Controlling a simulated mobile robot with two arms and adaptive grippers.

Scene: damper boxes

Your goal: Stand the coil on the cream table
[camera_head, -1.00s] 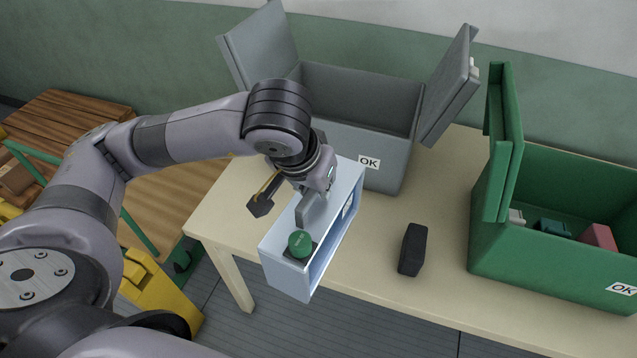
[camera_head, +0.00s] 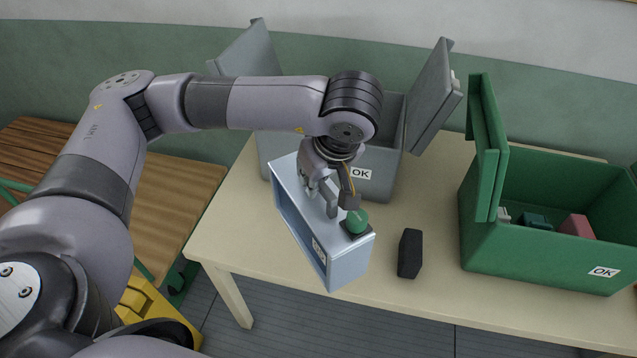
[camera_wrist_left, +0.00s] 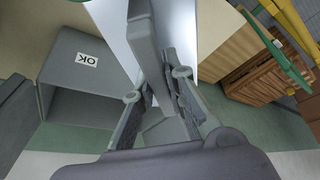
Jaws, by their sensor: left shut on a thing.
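My left gripper (camera_head: 328,205) is shut on a pale blue, open-sided box-shaped unit (camera_head: 352,262), at a grey part on its top. The unit has a label on its side and a round green cap (camera_head: 356,220) on a dark base at its near end. It is over the cream table (camera_head: 450,280) near the front edge; I cannot tell whether it touches. The left wrist view shows the fingers (camera_wrist_left: 160,95) around a grey bar (camera_wrist_left: 148,45), with the unit's pale face (camera_wrist_left: 205,30) behind. No part is plainly marked as the coil. My right gripper is out of view.
A dark block (camera_head: 410,254) is on the table right of the held unit. A grey open-lidded box (camera_head: 385,180) marked OK stands behind. A green box (camera_head: 520,255) with several parts stands at right. Bare table lies between the block and the green box.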

